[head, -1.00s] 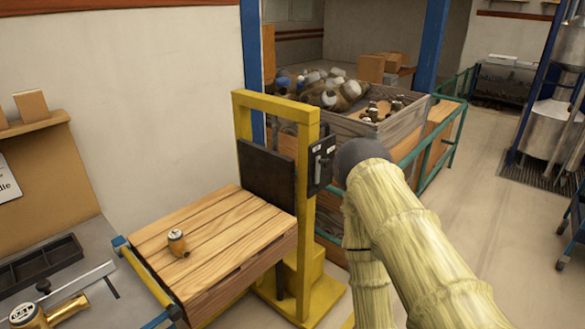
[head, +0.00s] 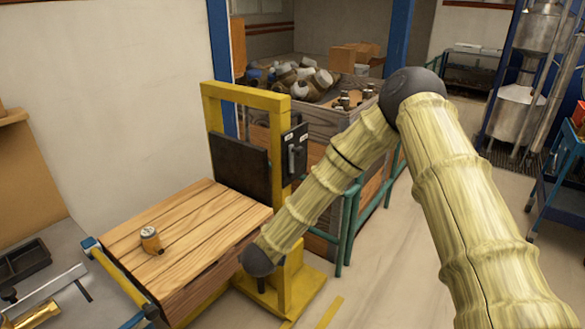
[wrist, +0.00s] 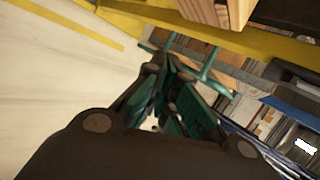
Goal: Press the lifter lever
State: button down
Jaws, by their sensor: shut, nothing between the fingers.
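The lifter is a yellow frame (head: 208,112) with a wooden platform (head: 190,225) at its front. Its lever (head: 292,160) is a small grey handle on a dark control box (head: 301,140), fixed to the right post. A small yellowish meter (head: 150,240) with a grey top sits on the platform. My gripper (wrist: 168,76) shows in the wrist view with its dark, green-padded fingers together and nothing between them. In the head view my forearm reaches down in front of the lifter's base, well below the lever, and I cannot make out the fingers there.
A wooden crate (head: 325,120) full of meters stands behind the lifter. A green rail (head: 347,225) runs beside it, close to my forearm. The workbench with a black tray (head: 22,262) is at the left. Bare floor (head: 385,270) lies right of the lifter.

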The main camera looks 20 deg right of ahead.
jog(key=w+d+r+m+g, duration=0.1)
jog(key=w+r+m, duration=0.2)
jog(key=r+m, duration=0.4)
jog(key=w+d+r+m+g+b, duration=0.1)
jog(key=w+r+m, duration=0.3)
jog(key=r, duration=1.1)
jog(key=w+d+r+m+g+h, duration=0.1)
jog(key=w+r+m, duration=0.3)
jog(key=r+m, duration=0.5)
jog(key=shift+d+r+m, duration=0.4)
jog(key=shift+d+r, duration=0.2)
jog(key=shift+r, duration=0.35)
jog(key=shift+d+f, duration=0.1)
jog(key=p, duration=0.5)
send_near(293, 155)
notch_tip(293, 155, down, 4)
jog(key=s+d, duration=0.1)
jog(key=s, duration=0.2)
jog(key=shift+w+d+f, duration=0.35)
jog(key=shift+w+d, duration=0.05)
jog(key=shift+d, duration=0.05)
jog(key=shift+d+r, duration=0.1)
jog(key=shift+d, duration=0.1)
